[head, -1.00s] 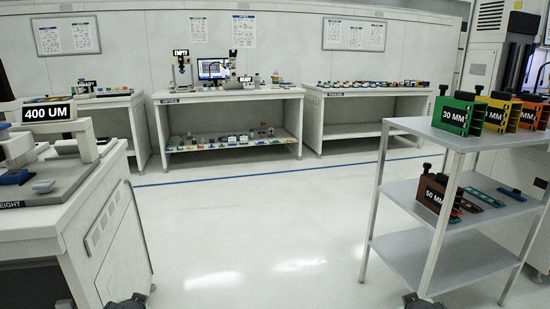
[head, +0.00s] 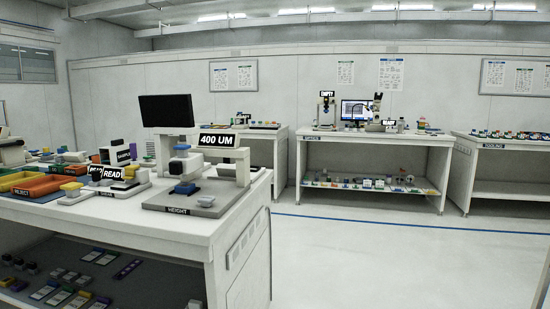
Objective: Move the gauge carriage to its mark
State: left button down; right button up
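A gauge station with a grey base plate (head: 158,200) labelled HEIGHT stands on the near bench at left. A white frame (head: 242,170) spans it, with a black sign (head: 217,141) reading 400 UM. A pale block (head: 186,166) with a dark top stands under the frame; I cannot tell if it is the carriage. A blue block (head: 184,188) and a small grey piece (head: 206,201) lie on the front of the plate. No mark can be made out. Neither gripper is in view.
The bench (head: 140,232) also holds a black screen (head: 166,110), a sign reading READ (head: 108,173) and an orange tray (head: 34,187). Its lower shelf carries several small items. Clear floor (head: 350,260) lies to the right, before a far bench (head: 375,139).

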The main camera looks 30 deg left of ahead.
aim_at(178, 166)
jog(key=u, duration=1.5)
jog(key=i+j+u, duration=0.1)
jog(key=i+j, duration=0.15)
